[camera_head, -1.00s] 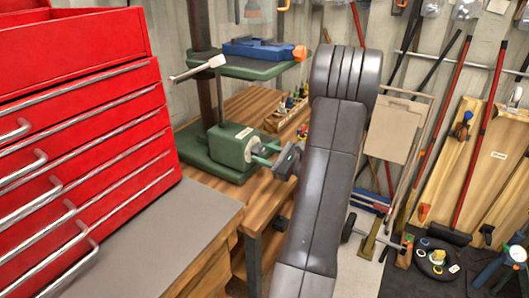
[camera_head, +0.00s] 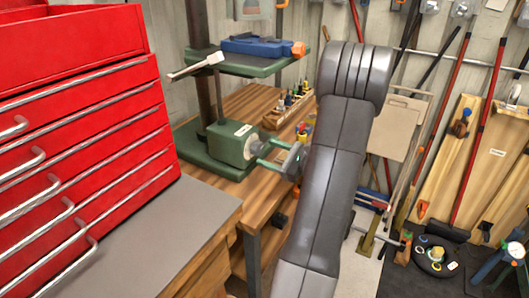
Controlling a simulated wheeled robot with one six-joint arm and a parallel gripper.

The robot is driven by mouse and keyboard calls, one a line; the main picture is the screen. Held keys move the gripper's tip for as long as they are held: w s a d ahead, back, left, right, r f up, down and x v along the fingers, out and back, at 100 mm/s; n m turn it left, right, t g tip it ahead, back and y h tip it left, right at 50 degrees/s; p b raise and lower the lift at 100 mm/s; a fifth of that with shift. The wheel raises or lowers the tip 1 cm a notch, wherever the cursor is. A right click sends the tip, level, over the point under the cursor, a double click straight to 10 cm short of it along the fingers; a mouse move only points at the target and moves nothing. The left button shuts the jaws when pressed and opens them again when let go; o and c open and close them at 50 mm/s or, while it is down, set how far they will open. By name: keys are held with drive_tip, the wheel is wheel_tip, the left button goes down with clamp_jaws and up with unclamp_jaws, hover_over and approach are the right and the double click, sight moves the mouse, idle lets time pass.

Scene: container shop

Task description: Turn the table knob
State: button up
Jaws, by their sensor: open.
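The knob (camera_head: 253,147) is a small grey round piece on the right face of a green box (camera_head: 231,145) at the drill press column. My gripper (camera_head: 260,152) reaches in from the right, its two green fingers open and pointing left at the knob. One finger is above the other, with the knob's level between them. The fingertips are close to the knob and partly overlap it in view; I cannot tell whether they touch it. My grey arm hides what lies behind it on the right.
Above the box is a green press table (camera_head: 231,64) with a blue vise (camera_head: 258,48) and a pale lever (camera_head: 196,68). A wooden bench (camera_head: 250,190) lies below. A red tool chest (camera_head: 75,120) stands close on the left. A small tool rack (camera_head: 288,110) sits behind the gripper.

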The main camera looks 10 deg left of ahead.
sight(260, 150)
drive_tip(key=v, duration=1.1)
drive_tip(key=shift+a, duration=0.1)
drive_tip(key=x, duration=1.4)
